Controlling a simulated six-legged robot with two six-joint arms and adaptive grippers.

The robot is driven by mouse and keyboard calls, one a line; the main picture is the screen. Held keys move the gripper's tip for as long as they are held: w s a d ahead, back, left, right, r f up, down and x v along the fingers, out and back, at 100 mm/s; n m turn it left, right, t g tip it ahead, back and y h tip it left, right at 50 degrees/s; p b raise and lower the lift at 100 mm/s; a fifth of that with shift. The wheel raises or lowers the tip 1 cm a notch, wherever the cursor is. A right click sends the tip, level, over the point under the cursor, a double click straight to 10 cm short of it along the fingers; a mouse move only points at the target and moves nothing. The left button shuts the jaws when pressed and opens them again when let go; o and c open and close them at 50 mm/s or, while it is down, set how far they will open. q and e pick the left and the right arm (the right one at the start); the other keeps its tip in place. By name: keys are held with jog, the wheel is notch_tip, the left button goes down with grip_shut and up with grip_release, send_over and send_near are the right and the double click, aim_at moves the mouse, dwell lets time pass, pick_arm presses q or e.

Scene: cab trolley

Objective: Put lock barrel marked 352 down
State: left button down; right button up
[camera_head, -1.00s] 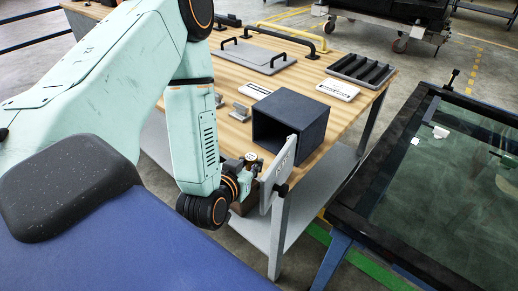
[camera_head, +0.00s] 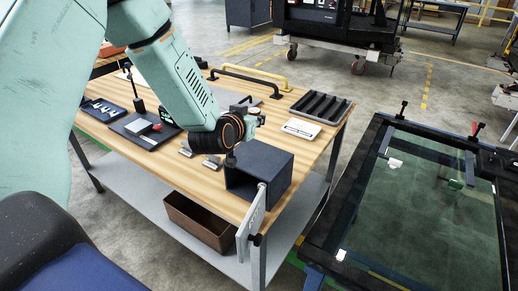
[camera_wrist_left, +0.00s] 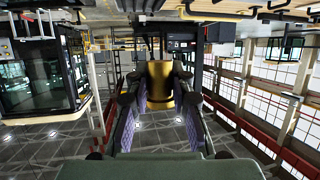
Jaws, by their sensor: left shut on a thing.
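My left gripper (camera_head: 252,112) is above the workbench (camera_head: 165,165), just behind the dark blue open-fronted box (camera_head: 272,172). It is small and partly hidden by my wrist in the head view. In the left wrist view, my left gripper (camera_wrist_left: 160,108) is shut on a brass-coloured cylinder, the lock barrel (camera_wrist_left: 160,84), which sits between the two fingers. I cannot read a number on it. The barrel is clear of any surface in the wrist view. My right gripper is not in view.
A light grey door (camera_head: 252,222) stands open at the box's front. A black slotted tray (camera_head: 320,107) and a white label plate (camera_head: 301,128) lie behind the box. Small grey metal pieces (camera_head: 185,150) lie left of it. A brown bin (camera_head: 197,222) is on the lower shelf.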

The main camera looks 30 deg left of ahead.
aim_at(255, 161)
pick_arm(q)
notch_tip(255, 161, down, 12)
jog(key=shift+d+f+b, duration=0.1)
jog(key=shift+f+b, duration=0.05)
jog(key=shift+b, duration=0.35)
jog(key=shift+s+f, duration=0.1)
jog(key=shift+f, duration=0.05)
jog(key=c, duration=1.2)
grip_release()
jog(key=shift+o, duration=0.2)
jog(key=shift+r, duration=0.25)
jog(key=v, duration=1.2)
jog(key=shift+f+p, duration=0.15)
jog(key=shift+p, duration=0.15)
